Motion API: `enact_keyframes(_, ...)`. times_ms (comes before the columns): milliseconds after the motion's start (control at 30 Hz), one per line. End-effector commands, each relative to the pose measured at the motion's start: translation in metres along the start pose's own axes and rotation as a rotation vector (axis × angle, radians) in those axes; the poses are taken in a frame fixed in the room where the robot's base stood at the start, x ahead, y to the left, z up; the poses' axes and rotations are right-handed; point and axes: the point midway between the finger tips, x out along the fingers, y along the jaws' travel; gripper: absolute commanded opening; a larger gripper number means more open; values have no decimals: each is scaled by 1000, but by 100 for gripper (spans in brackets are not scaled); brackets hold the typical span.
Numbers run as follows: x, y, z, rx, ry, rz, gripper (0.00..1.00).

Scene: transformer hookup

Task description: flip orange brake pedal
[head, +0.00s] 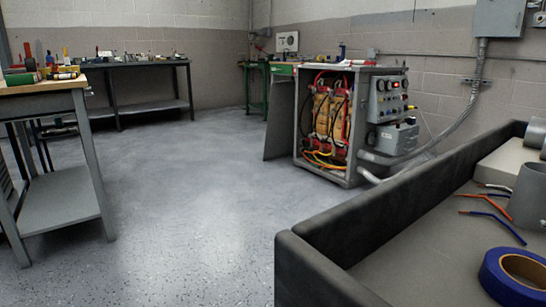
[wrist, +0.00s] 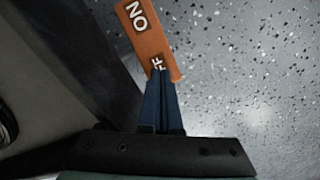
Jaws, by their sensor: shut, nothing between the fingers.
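The orange brake pedal (wrist: 152,45) shows at the top centre of the wrist view as a tilted flat bar. It bears white letters, "NO" near the top and a partly covered "F" mark lower down. My gripper (wrist: 160,72) has its two blue fingers together, with nothing between them. The fingertips overlap the pedal's lower part in the picture and hide some of its lettering. I cannot tell whether they touch it. The pedal's upper end is cut off by the frame. Neither pedal nor gripper shows in the head view.
Speckled floor (wrist: 245,70) lies behind the pedal, with a dark surface on the left. In the head view, an open transformer cabinet (head: 353,130) stands beyond clear floor. A dark-walled tray (head: 300,262) at right holds blue tape (head: 492,270) and wires. A workbench (head: 60,205) stands left.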

Motion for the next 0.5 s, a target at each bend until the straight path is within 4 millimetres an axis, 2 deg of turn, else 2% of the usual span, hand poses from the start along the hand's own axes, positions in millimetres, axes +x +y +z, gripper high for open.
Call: enact_keyframes(500,8,0,0,0,0,0,0)
